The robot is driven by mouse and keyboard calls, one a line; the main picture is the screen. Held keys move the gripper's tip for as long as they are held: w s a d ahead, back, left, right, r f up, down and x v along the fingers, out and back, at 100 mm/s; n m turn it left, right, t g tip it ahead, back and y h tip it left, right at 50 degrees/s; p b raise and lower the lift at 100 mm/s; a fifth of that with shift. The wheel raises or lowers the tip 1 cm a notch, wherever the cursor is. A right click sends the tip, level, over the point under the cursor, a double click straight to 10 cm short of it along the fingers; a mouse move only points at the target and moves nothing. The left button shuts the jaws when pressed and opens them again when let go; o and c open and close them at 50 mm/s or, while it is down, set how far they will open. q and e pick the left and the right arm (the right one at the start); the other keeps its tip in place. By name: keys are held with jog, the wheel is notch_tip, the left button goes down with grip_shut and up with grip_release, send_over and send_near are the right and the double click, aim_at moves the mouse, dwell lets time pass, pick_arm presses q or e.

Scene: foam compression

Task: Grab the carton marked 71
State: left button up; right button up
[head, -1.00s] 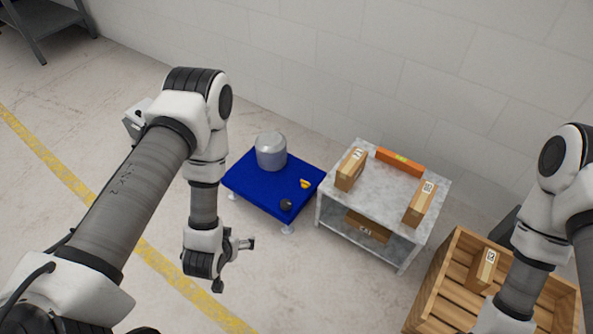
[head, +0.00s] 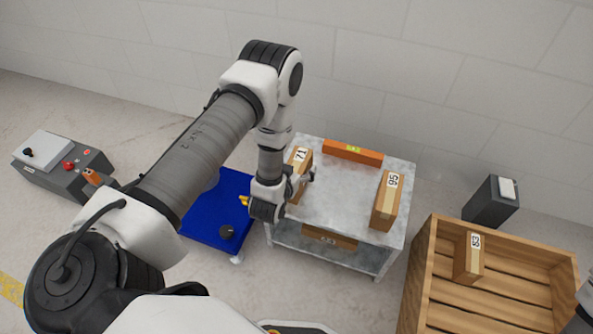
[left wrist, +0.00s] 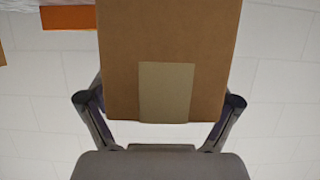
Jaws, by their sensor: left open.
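The carton marked 71 (head: 301,157) stands upright at the left end of the grey table's top, its lower part partly hidden by my left gripper (head: 302,183). My left gripper is open right at this carton. In the left wrist view a brown carton (left wrist: 170,40) with a pale tape strip fills the upper middle, between the two spread fingers (left wrist: 161,102). I cannot tell whether the fingers touch it. My right gripper is out of view; only a bit of my right arm shows at the lower right edge.
On the grey table (head: 345,195) stand a carton marked 95 (head: 386,205) and an orange block (head: 352,151). A carton marked 53 (head: 468,262) is in the wooden crate (head: 500,310). A blue platform (head: 205,225) is left of the table. A control box (head: 62,165) stands far left.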

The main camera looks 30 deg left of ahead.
pick_arm(q)
jog(key=shift+w+f, duration=0.15)
jog(key=shift+w, duration=0.2)
jog(key=shift+s+a, duration=0.1)
jog(key=c, duration=1.7)
grip_shut()
jog(key=shift+r, duration=0.2)
